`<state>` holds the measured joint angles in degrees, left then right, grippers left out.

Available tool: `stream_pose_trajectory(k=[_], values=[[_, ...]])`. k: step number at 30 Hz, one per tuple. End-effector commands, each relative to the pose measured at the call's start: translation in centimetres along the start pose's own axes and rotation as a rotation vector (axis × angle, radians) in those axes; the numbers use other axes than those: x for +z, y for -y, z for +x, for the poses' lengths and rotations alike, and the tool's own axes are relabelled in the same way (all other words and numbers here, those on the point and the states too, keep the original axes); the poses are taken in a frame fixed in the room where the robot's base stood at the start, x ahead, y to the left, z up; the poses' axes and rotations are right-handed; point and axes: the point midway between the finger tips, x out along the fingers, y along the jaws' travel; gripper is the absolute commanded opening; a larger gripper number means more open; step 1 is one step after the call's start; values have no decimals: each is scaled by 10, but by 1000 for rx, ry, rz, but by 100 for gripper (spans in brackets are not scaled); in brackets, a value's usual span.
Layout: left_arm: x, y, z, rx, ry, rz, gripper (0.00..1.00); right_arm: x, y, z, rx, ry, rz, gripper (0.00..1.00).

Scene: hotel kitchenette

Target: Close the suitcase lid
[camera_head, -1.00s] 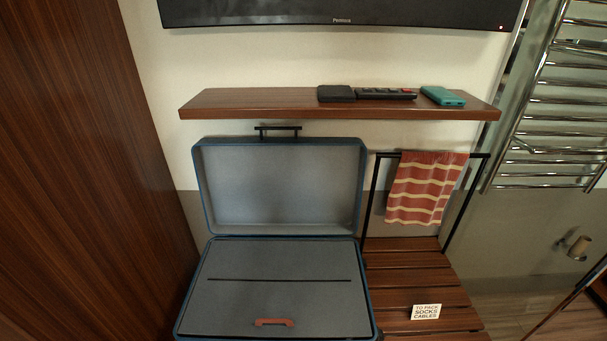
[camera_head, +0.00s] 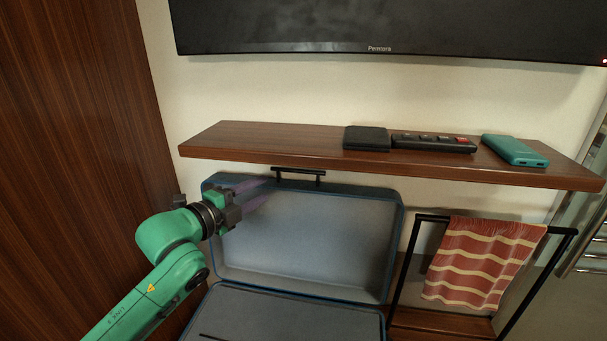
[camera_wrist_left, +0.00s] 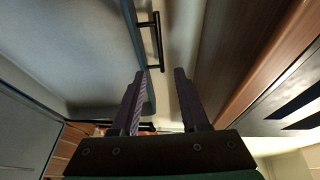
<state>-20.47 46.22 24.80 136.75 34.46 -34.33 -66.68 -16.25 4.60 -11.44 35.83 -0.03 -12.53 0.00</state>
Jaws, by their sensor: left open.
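The blue suitcase stands open, its grey-lined lid (camera_head: 310,240) upright against the wall side and its base (camera_head: 290,318) cut off by the lower edge of the head view. A black handle (camera_head: 298,173) sits on the lid's top edge. My left gripper (camera_head: 264,192) is open and empty at the lid's upper left corner, left of the handle. In the left wrist view, the open fingers (camera_wrist_left: 160,73) point along the lid's top rim, with the lid (camera_wrist_left: 70,45) to the left and the handle (camera_wrist_left: 154,42) ahead. I cannot tell whether a finger touches the rim.
A wooden shelf (camera_head: 270,142) juts out just above the lid, holding a black wallet-like item (camera_head: 367,138), a remote (camera_head: 434,143) and a teal power bank (camera_head: 515,150). A striped towel (camera_head: 480,262) hangs on a black rail at right. A wood panel (camera_head: 80,130) stands at left.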

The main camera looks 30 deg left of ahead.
Motion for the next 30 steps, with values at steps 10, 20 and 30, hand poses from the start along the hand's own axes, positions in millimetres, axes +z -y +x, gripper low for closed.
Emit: stream_pose_trajectory(k=[10,20,30], values=[[0,3,59,0,2,-6,44,24,6,-15,-9,41,2,55],[1,-1,132,5,3,-9,44,8,4,-30,-6,18,1,55],[0,-4,144,6,2,-5,44,9,3,-31,-5,19,1,55]])
